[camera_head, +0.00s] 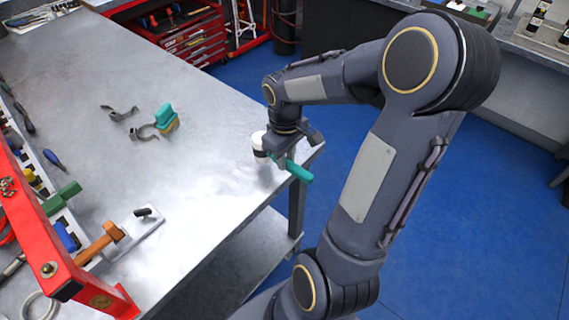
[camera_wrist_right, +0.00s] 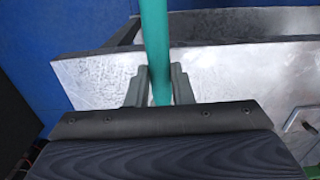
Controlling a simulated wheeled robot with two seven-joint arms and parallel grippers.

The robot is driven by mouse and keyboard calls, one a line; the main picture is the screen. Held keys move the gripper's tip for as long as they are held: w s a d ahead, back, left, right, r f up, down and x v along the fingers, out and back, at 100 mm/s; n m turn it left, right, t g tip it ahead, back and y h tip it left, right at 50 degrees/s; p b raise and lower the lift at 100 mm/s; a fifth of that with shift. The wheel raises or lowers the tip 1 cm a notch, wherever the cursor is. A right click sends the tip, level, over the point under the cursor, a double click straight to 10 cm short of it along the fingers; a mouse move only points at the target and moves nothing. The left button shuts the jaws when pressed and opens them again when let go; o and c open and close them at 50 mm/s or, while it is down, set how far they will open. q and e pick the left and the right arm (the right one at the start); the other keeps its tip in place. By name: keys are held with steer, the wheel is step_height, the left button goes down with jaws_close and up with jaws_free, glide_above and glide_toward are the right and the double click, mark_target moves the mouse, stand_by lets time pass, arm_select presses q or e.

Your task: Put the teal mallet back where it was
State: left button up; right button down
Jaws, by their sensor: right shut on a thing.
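The teal mallet has a teal handle (camera_head: 299,171) and what looks like a white head with a dark band (camera_head: 260,145). It is at the right edge of the metal table (camera_head: 205,150), with the handle end sticking out past the edge. My right gripper (camera_head: 279,156) is shut on the handle. In the right wrist view the teal handle (camera_wrist_right: 155,40) runs between the two fingers of the gripper (camera_wrist_right: 159,85). I cannot tell whether the head touches the table. My left gripper is not in view.
A teal and yellow brush-like item (camera_head: 166,117) and grey clamps lie mid-table. A red frame (camera_head: 45,235), a brown-headed hammer (camera_head: 101,242) and a blue-handled tool (camera_head: 53,160) are at the left. A red tool chest (camera_head: 190,40) stands behind. The table's middle is mostly clear.

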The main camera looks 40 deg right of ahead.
steer(key=shift+w+f, duration=0.3)
steer(key=shift+f, duration=0.05)
step_height(320, 180, down, 3)
steer(key=shift+r, duration=0.1)
steer(key=c, duration=1.3)
jaws_free()
steer(key=shift+s, duration=0.1)
step_height(320, 180, up, 12)
steer(key=shift+f, duration=0.2)
steer(key=s+a+m+t+y, duration=0.1)
steer(key=s+a+t, duration=0.1)
steer(key=a, duration=0.3)
steer(key=s+a+m+t+y, duration=0.1)
steer(key=s+a+t, duration=0.1)
steer(key=s+a, duration=0.3)
steer(key=s+a+t+y, duration=0.1)
steer(key=s+a, duration=0.2)
steer(key=a, duration=0.3)
steer(key=shift+s+a+r+m+t+y, duration=0.1)
steer(key=shift+s+r+m+t+y, duration=0.2)
steer(key=shift+s+m+t+y, duration=0.1)
